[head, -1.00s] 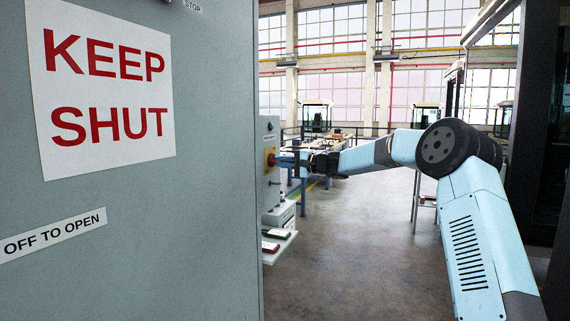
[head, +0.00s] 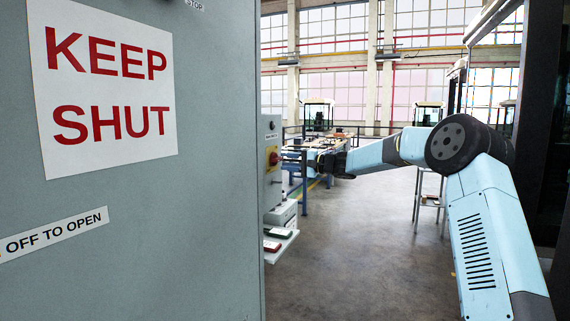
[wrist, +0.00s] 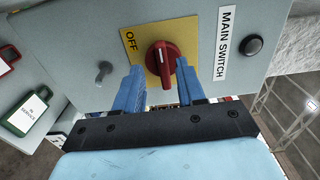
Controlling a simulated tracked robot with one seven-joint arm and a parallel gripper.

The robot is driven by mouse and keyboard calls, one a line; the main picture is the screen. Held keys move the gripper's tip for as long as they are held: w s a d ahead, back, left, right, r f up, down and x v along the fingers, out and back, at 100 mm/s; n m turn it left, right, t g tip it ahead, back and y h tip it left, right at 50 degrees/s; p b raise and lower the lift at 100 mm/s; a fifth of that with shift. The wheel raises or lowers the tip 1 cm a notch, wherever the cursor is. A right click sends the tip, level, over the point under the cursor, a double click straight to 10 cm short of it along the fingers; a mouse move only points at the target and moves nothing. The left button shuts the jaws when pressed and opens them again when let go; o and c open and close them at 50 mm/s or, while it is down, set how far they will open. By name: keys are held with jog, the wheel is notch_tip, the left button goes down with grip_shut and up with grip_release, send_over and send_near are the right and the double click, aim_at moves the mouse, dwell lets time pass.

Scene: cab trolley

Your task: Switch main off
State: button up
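The main switch is a red rotary knob (wrist: 162,62) on a yellow plate (wrist: 184,32) marked OFF at its left in the wrist view. A MAIN SWITCH label (wrist: 222,45) is to its right. The knob's grip bar stands nearly upright in that picture; I cannot tell if it is set to OFF. In the head view, the knob (head: 273,158) is on the side of a grey control box (head: 267,190). My gripper (wrist: 159,68) is open, its blue fingers on either side of the knob in the picture. In the head view my gripper (head: 290,160) is short of the knob, apart from it.
A large grey cabinet door (head: 200,240) with a KEEP SHUT sign (head: 105,85) fills the left. A small shelf (head: 278,247) with red and green tags is below the box. A black button (wrist: 252,46) and a toggle (wrist: 103,72) flank the switch. The floor at right is clear.

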jog(key=v, duration=1.2)
jog(key=shift+a, duration=0.1)
jog(key=s+a+f+n+g+h, duration=0.15)
jog(key=s+h, duration=0.25)
jog(key=s, duration=0.7)
jog(key=s+a+f+n+g+h, duration=0.15)
jog(key=s+h, duration=0.25)
jog(key=s, duration=0.8)
jog(key=s+d+f+h, duration=0.1)
jog(key=s+d+h, duration=0.2)
jog(key=s+d, duration=0.3)
jog(key=s+d+f+t+h, duration=0.1)
jog(key=s+d, duration=0.5)
jog(key=s, duration=0.8)
jog(key=s+d+f+t+h, duration=0.1)
jog(key=s+d+f+h, duration=0.2)
jog(key=s, duration=0.7)
jog(key=d+h, duration=0.2)
jog(key=d, duration=0.2)
jog(key=shift+s+n, duration=0.4)
